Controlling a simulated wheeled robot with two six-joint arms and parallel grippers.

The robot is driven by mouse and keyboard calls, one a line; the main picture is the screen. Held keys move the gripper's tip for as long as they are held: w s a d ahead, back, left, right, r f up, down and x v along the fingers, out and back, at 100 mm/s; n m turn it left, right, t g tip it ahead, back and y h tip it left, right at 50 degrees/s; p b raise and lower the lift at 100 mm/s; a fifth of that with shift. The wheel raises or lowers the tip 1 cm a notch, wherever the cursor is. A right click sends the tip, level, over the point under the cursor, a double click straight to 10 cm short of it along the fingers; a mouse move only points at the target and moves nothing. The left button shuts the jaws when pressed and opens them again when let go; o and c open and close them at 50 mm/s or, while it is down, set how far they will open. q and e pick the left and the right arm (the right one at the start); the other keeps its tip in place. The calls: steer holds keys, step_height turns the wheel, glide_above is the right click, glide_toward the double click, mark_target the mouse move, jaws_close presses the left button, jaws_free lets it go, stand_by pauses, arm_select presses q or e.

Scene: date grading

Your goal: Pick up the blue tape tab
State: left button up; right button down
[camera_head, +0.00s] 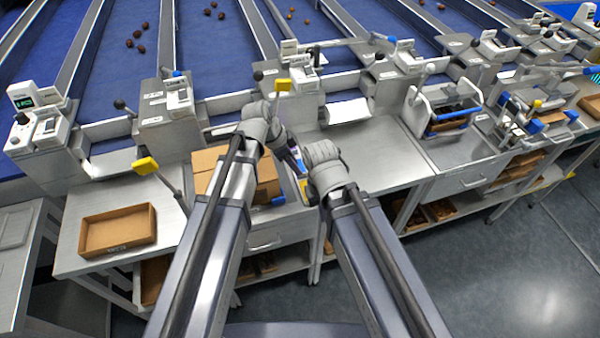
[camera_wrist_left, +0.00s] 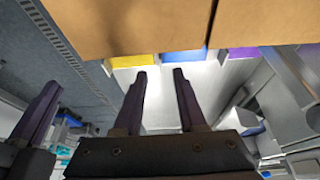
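In the left wrist view a blue tape tab (camera_wrist_left: 185,56) shows on a pale surface, partly cut off by a brown cardboard edge. A yellow tab (camera_wrist_left: 133,61) sits to its left and a purple one (camera_wrist_left: 240,52) to its right. My left gripper (camera_wrist_left: 160,74) is open and empty in that view, its fingertips just below the yellow and blue tabs, with a gap between them. In the head view the left gripper (camera_head: 296,160) is small and partly hidden behind my arms. My right wrist is close beside it; its fingers are hidden.
A cardboard box (camera_head: 206,158) stands on the bench behind my left arm. An open shallow cardboard tray (camera_head: 117,248) lies at the left. Levers with yellow knobs (camera_head: 146,165) rise around the bench. A bare steel bench top (camera_head: 372,150) lies to the right.

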arm_select(q)
steer(key=shift+b+x, duration=2.4)
steer(key=shift+x, duration=0.25)
steer(key=shift+w+r, duration=0.1)
steer(key=shift+r, duration=0.05)
steer(key=shift+c, duration=0.2)
jaws_close()
